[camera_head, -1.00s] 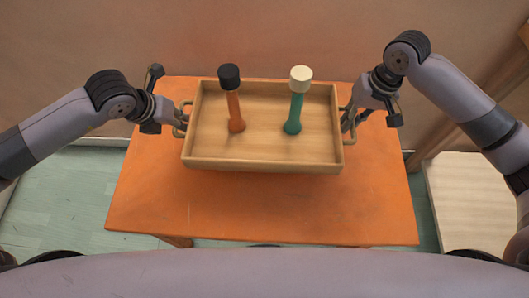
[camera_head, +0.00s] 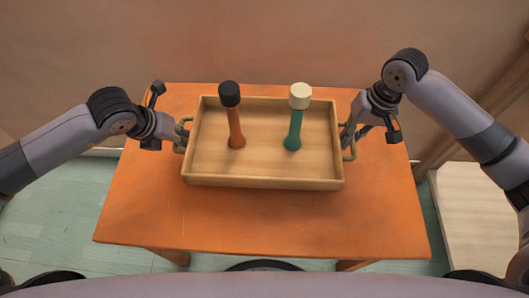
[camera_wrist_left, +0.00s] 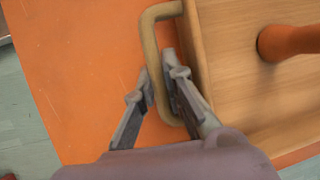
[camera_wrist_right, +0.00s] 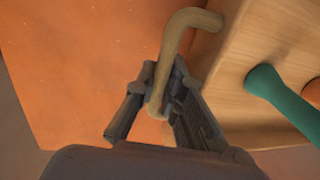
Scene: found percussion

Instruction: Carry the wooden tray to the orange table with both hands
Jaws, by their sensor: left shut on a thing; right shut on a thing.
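The wooden tray (camera_head: 262,183) is level over the orange table (camera_head: 262,225), inside the tabletop's outline. I cannot tell whether its underside touches the table. An orange shaker-like piece with a black top (camera_head: 236,126) and a green one with a cream top (camera_head: 294,129) stand upright in the tray. My left gripper (camera_head: 184,133) is shut on the tray's left handle (camera_wrist_left: 150,45). My right gripper (camera_head: 347,137) is shut on the right handle (camera_wrist_right: 178,40). In both wrist views the fingers sit on either side of the handle bar.
A plain wall (camera_head: 270,40) stands close behind the table. A pale wooden surface (camera_head: 485,215) lies low at the right. The tabletop in front of the tray is bare, and green floor (camera_head: 50,220) shows at the left.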

